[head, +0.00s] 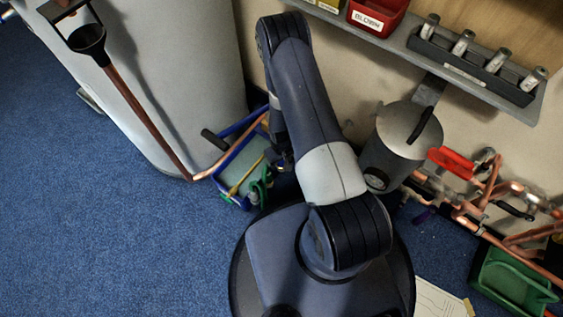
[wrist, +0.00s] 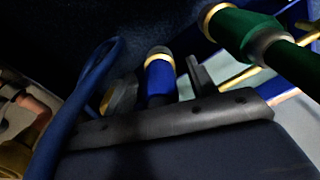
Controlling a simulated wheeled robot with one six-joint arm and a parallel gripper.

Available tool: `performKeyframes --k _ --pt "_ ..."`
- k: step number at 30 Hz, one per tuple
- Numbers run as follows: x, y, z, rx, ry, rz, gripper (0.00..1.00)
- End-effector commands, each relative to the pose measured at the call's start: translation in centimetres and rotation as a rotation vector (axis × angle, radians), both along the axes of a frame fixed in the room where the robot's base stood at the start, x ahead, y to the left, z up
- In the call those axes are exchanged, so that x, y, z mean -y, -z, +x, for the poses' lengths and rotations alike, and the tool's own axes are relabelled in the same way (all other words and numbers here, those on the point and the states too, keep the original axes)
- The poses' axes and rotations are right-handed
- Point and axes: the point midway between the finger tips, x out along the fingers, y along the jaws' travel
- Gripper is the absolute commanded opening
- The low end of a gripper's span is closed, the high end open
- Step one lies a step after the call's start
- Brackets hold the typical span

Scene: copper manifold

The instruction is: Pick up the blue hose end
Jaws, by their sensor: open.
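The blue hose end (wrist: 159,78), a short blue piece with a gold band and a dark tip, shows in the middle of the wrist view. My gripper (wrist: 163,88) is open, with one dark finger on each side of the blue end in the picture. I cannot tell whether they touch it or how far it sits between them. In the head view my gripper (head: 280,158) is low beside the blue-rimmed tray, mostly hidden by my arm. I cannot make out the blue hose end there.
A green hose end (wrist: 242,30) with gold bands lies close on the right. A blue hose loop (wrist: 88,80) rises on the left. The blue-rimmed tray (head: 228,153) stands by a grey cylinder (head: 190,60). Copper pipes (head: 490,190) are at right; blue carpet is clear at left.

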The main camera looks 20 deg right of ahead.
Motion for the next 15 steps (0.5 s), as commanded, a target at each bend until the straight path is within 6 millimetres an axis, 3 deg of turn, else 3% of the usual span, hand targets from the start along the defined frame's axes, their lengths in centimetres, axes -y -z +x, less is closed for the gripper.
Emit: performKeyframes --k 4,15 --pt "-0.01 -0.12 0.02 0.001 0.0 0.0 0.53" --pt "-0.01 -0.14 0.01 0.0 0.0 0.0 0.23"
